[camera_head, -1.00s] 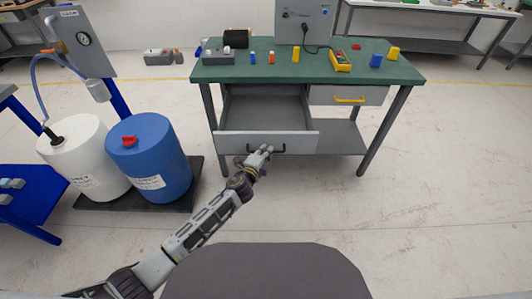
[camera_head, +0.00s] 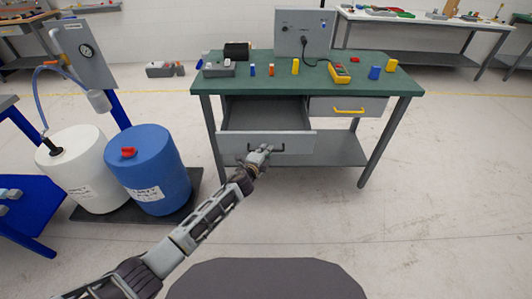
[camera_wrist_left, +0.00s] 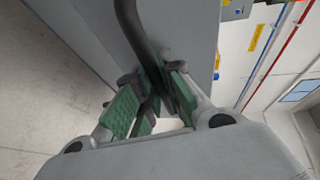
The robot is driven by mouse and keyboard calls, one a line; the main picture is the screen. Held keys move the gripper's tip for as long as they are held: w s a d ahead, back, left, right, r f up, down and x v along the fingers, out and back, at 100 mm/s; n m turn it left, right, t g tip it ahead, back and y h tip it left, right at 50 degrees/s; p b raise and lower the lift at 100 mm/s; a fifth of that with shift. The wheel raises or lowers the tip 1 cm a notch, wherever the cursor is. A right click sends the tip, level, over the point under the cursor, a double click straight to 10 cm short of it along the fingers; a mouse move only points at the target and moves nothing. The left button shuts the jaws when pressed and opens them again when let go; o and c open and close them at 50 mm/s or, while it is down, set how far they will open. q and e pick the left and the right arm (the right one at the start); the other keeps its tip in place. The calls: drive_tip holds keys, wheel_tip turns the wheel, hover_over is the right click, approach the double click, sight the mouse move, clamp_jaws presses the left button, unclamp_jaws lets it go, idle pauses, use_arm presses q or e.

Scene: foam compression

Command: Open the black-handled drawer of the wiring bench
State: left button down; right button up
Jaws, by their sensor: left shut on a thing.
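The wiring bench (camera_head: 265,78) has a green top and grey legs. Its black-handled drawer (camera_head: 300,147) is pulled out, and its empty grey interior shows in the head view. My left gripper (camera_head: 259,152) is at the drawer front and is shut on the black handle (camera_head: 280,148). In the left wrist view the black handle (camera_wrist_left: 130,25) runs between the green finger pads of my left gripper (camera_wrist_left: 153,100). The gripper hides part of the handle. My right gripper is not in view.
A yellow-handled drawer (camera_head: 347,107) sits shut at the bench's right. A blue drum (camera_head: 150,175) and a white drum (camera_head: 85,175) stand on a dark pallet to the left. The floor right of the bench is clear.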

use_arm(q)
drive_tip(key=c, duration=1.8)
unclamp_jaws()
drive_tip(key=shift+f, duration=0.1)
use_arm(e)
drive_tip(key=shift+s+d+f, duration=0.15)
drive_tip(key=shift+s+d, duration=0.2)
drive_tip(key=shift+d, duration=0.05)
use_arm(q)
drive_tip(key=shift+s+a, duration=0.1)
drive_tip(key=shift+s, duration=0.05)
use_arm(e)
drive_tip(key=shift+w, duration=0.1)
use_arm(q)
drive_tip(key=shift+v, duration=5.85)
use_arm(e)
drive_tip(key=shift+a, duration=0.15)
